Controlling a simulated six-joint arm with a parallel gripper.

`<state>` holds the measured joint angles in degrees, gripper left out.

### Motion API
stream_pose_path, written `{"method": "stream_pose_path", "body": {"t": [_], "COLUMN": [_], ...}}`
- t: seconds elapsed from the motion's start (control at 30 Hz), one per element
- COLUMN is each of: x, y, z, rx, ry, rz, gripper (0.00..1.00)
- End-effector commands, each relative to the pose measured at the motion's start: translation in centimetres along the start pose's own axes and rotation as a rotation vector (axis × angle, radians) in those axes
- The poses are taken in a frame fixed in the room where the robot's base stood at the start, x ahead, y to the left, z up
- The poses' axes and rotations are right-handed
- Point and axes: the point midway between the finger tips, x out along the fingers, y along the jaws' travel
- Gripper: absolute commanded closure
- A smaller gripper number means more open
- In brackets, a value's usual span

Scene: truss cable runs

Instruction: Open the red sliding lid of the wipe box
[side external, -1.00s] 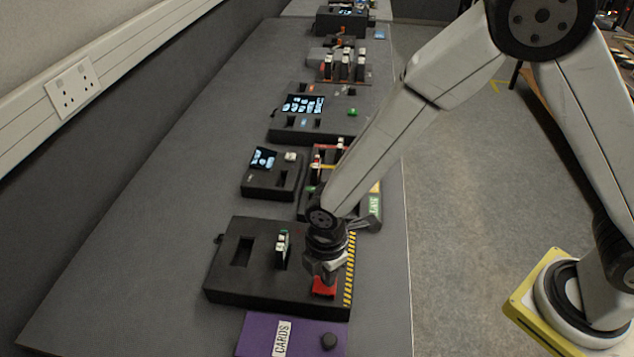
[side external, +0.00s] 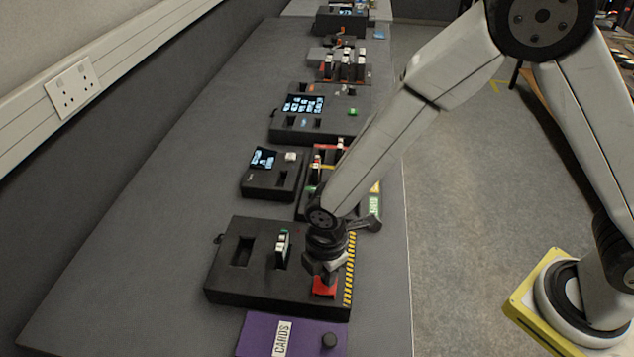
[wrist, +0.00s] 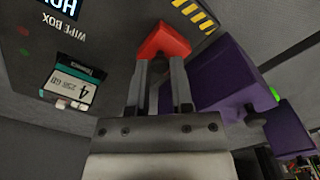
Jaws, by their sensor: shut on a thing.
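The wipe box (side external: 235,285) is a dark flat case at the near end of the bench, with yellow-black stripes along its right side. It also shows in the wrist view (wrist: 112,52), with its "WIPE BOX" lettering upside down. The red lid (side external: 324,288) is near the box's right side, under my gripper (side external: 322,274). In the wrist view the fingers of my gripper (wrist: 162,68) are closed on the red lid (wrist: 163,40). The fingertips partly cover the lid, and I cannot tell how far it is slid.
A white-labelled cartridge (side external: 282,248) stands upright in the box, beside an empty slot (side external: 243,252). A purple cards box (side external: 260,335) with a dark knob adjoins the near side. Other dark device boxes (side external: 270,182) line the bench farther back. Bare bench lies to the left.

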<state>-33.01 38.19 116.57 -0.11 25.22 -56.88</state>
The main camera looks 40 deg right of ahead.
Motion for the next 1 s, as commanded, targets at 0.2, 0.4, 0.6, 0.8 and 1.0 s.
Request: {"method": "stream_pose_path", "body": {"t": [0.2, 0.4, 0.6, 0.8, 1.0], "x": [-0.1, -0.1, -0.1, -0.1, -0.1], "y": [0.2, 1.6, 3.2, 3.5, 3.5], "z": [0.1, 1.3, 3.0, 3.3, 3.3], "rx": [0.001, 0.005, 0.003, -0.001, 0.000], "ry": [0.001, 0.002, 0.002, 0.003, 0.003], "rz": [0.002, 0.003, 0.003, 0.003, 0.003], "gripper": [1.00, 1.00, 1.00, 1.00, 0.60]}}
